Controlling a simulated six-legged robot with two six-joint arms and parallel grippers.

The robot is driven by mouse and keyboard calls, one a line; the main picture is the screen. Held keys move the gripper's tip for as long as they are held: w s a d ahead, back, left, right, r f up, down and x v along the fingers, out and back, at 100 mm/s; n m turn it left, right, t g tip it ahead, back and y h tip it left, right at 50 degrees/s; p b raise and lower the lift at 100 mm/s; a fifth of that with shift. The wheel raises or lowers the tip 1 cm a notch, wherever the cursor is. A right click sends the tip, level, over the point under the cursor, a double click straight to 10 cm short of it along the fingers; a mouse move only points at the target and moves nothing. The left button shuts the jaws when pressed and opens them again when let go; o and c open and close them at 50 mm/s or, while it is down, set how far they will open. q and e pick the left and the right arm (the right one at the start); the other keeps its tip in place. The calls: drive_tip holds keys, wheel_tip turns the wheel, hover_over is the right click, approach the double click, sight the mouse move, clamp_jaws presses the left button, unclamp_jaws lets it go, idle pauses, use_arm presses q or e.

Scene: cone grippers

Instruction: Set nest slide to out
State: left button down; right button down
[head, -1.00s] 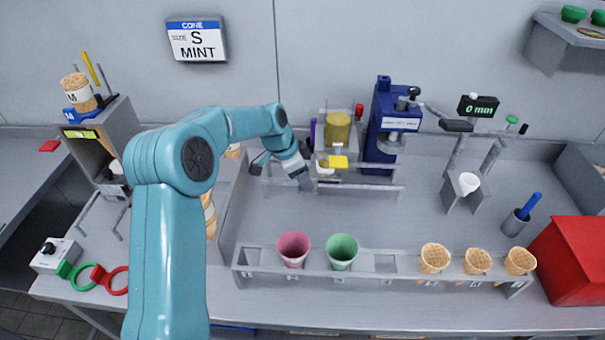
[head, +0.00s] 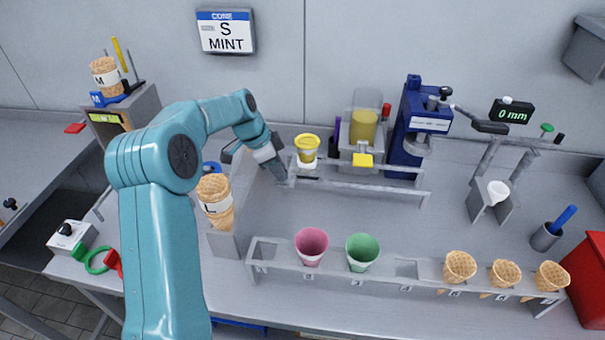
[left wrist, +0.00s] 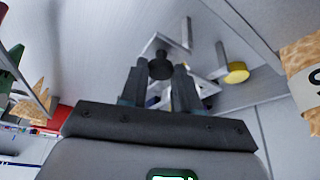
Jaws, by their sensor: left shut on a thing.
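The nest slide's holder, a white cup-like piece with a yellow top (head: 307,146), stands at the left end of the rails (head: 375,185), left of the yellow hopper (head: 363,126). My left gripper (head: 279,174) is low at the rails' left end, left of the white piece. In the left wrist view its fingers (left wrist: 160,72) are closed around a black knob (left wrist: 160,65) on a pale bracket. My own gripper hides the knob in the head view. My right gripper is not in view.
A labelled wafer cone stack (head: 216,197) stands left of the gripper. A blue press (head: 411,125) stands right of the hopper. A front rack (head: 408,270) holds pink and green cups and several cones. The counter between rails and rack is clear.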

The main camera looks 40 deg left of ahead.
use_arm(q)
drive_tip(key=shift+s+a, duration=0.25)
drive_tip(key=shift+a, duration=0.2)
drive_tip(key=c, duration=0.8)
unclamp_jaws()
drive_tip(key=shift+s+a, duration=0.1)
drive_tip(key=shift+a, duration=0.05)
drive_tip(key=shift+r, duration=0.1)
drive_tip(key=v, duration=1.6)
drive_tip(key=shift+r, duration=0.1)
